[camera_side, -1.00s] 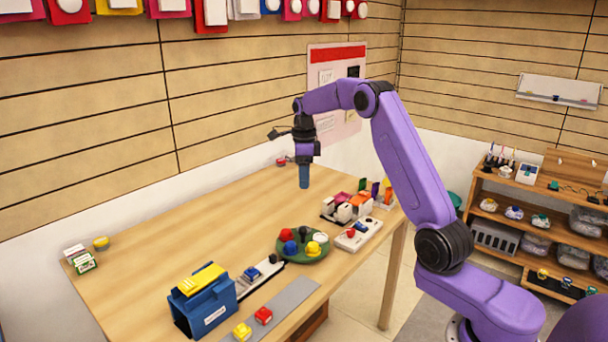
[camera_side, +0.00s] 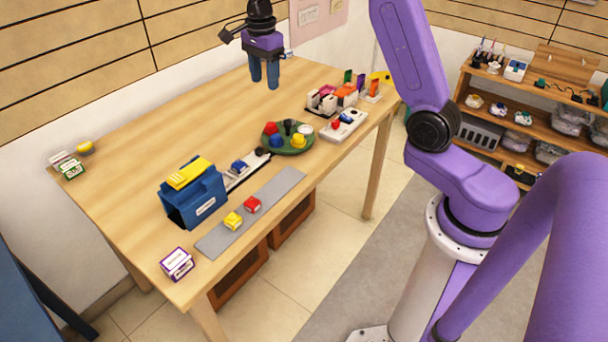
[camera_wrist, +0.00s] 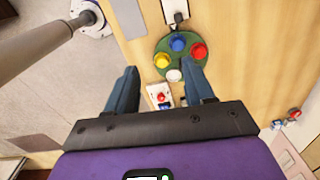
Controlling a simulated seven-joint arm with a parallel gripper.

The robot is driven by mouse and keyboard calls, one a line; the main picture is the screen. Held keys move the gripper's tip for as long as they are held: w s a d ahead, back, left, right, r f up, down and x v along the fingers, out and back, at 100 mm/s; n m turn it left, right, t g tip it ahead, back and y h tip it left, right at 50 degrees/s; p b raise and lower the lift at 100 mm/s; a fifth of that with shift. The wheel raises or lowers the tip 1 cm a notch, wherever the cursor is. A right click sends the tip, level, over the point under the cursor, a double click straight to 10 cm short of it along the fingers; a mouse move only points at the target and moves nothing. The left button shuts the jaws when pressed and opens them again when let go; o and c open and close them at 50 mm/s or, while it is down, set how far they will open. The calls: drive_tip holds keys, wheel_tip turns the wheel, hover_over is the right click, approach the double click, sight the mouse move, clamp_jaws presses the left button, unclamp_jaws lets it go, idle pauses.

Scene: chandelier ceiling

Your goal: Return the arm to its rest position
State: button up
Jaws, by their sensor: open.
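My gripper (camera_side: 265,76) is at the upper middle of the side view, above the far part of the wooden table (camera_side: 140,135). It points down, and its two blue fingers are apart with nothing between them. In the wrist view my gripper (camera_wrist: 163,90) also shows both fingers spread. Beyond the fingertips in that view lies a green round tray (camera_wrist: 160,62) with red, blue, yellow and white pieces. The upper part of my arm is cut off by the top of the side view.
A blue box (camera_side: 192,195) with a yellow top, a grey strip (camera_side: 278,186) with red and yellow blocks, and a purple-white box (camera_side: 177,263) stand at the near side. The green tray (camera_side: 288,148) and a white panel (camera_side: 343,125) are at the right edge. The table's left middle is clear.

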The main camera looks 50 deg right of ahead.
drive_tip(key=s+a+r+n, duration=0.1)
drive_tip(key=s+a+n, duration=1.2)
drive_tip(key=s+n, duration=0.25)
drive_tip(key=s+d+f+n, duration=0.1)
drive_tip(key=s+n, duration=0.7)
drive_tip(key=s, duration=0.3)
drive_tip(key=s+d+f+n, duration=0.1)
drive_tip(key=s+f+n, duration=0.1)
drive_tip(key=s+n, duration=0.6)
drive_tip(key=s, duration=0.3)
drive_tip(key=shift+d, duration=0.15)
